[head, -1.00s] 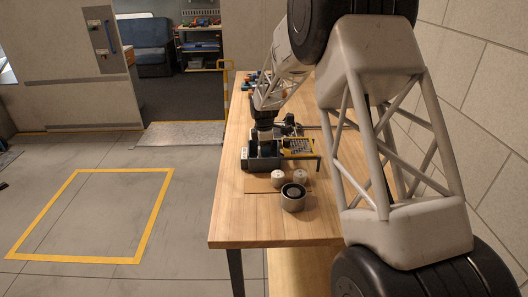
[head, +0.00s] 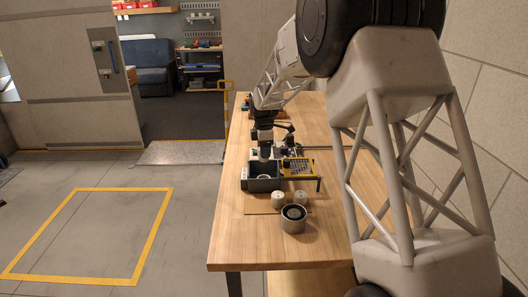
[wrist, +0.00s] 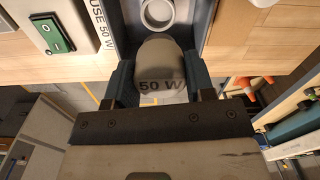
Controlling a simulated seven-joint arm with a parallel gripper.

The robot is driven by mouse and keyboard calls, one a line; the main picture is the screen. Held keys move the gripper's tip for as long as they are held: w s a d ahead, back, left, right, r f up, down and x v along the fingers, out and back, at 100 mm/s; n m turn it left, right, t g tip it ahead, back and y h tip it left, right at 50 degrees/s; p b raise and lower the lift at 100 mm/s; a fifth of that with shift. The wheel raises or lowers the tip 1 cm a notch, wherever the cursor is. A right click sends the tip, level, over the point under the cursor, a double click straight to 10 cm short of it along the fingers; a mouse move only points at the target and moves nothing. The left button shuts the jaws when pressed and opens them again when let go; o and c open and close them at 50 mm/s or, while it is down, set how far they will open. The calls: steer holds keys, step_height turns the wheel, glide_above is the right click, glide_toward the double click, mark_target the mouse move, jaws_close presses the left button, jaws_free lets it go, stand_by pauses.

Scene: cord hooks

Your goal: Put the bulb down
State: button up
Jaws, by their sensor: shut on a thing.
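A grey, rounded bulb marked "50 W" (wrist: 160,64) is between the two dark fingers of my gripper (wrist: 158,78) in the wrist view. My gripper is shut on it. In the head view my gripper (head: 264,153) is above an open grey box (head: 263,186); the bulb is hard to make out there. A pale ring-shaped socket (wrist: 157,14) lies inside the box, ahead of the bulb in the wrist view. The bulb looks apart from it. A panel beside it reads "USE 50 W" and carries a green switch (wrist: 52,34).
Two small white cylinders (head: 278,198) stand on a brown mat (head: 252,205) in front of the box. A grey can with a dark opening (head: 293,219) stands nearer. A yellow-framed grid (head: 300,168) is right of the box. The front of the wooden table (head: 240,245) is clear.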

stand_by(0.4)
steer(key=s+f, duration=0.2)
steer(key=s, duration=0.7)
steer(key=s+f, duration=0.1)
steer(key=s, duration=0.9)
steer(key=s+f, duration=0.2)
steer(key=s, duration=0.8)
steer(key=shift+s+d+f, duration=0.2)
steer(key=shift+s+f, duration=0.05)
steer(key=shift+f, duration=0.05)
steer(key=w+a, duration=0.1)
steer(key=w, duration=0.4)
steer(key=w+a+f, duration=0.1)
steer(key=w, duration=0.4)
steer(key=w+a, duration=0.2)
steer(key=w, duration=0.3)
steer(key=shift+w+f, duration=0.2)
steer(key=shift+w, duration=0.1)
steer(key=shift+f, duration=1.8)
steer(key=shift+f, duration=0.15)
